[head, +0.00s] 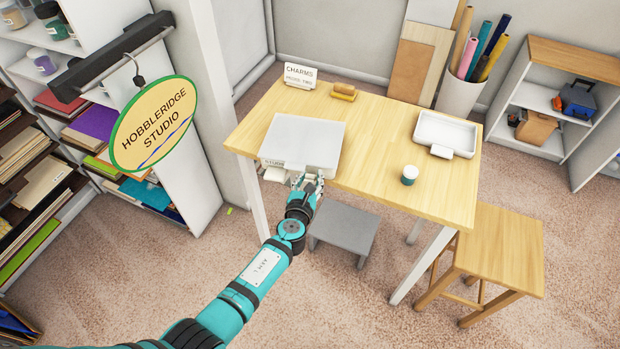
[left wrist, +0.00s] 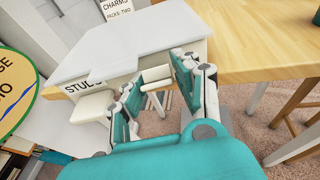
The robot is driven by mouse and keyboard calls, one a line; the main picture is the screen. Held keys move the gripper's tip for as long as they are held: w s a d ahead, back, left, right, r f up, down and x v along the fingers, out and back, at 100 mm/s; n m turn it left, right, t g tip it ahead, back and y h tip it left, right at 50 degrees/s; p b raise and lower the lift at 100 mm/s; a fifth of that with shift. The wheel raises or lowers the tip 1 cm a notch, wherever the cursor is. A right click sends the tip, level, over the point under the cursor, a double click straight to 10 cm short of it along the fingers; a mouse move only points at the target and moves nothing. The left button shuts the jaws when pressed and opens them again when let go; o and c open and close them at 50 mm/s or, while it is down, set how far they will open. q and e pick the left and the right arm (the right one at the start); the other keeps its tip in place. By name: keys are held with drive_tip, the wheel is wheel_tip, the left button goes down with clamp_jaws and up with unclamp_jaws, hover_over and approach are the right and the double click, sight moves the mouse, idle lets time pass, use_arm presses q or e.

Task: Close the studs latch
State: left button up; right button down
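A pale grey studs case (head: 305,139) sits with its lid down at the table's front left edge. The case also fills the upper part of the left wrist view (left wrist: 130,45), with its "STUDS" label (left wrist: 88,84) on the front. One white tab (head: 275,174) juts from the front near the label; it also shows in the left wrist view (left wrist: 92,106). A second pale tab (left wrist: 155,74) lies just beyond my left fingers. My left gripper (head: 308,180) is open at the case's front; its fingers (left wrist: 160,95) are apart and hold nothing. I cannot tell whether they touch the case. My right gripper is out of view.
A white tray (head: 420,136) and a small jar (head: 409,175) stand on the table's right part. A "CHARMS" sign (head: 300,75) and a yellow-brown block (head: 344,91) are at the back. A grey step (head: 343,230) is below; a wooden stool (head: 495,248) stands right. A hanging sign (head: 153,123) is left.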

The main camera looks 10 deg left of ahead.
use_arm(q)
drive_tip(key=o, duration=0.3)
drive_tip(key=v, duration=1.2)
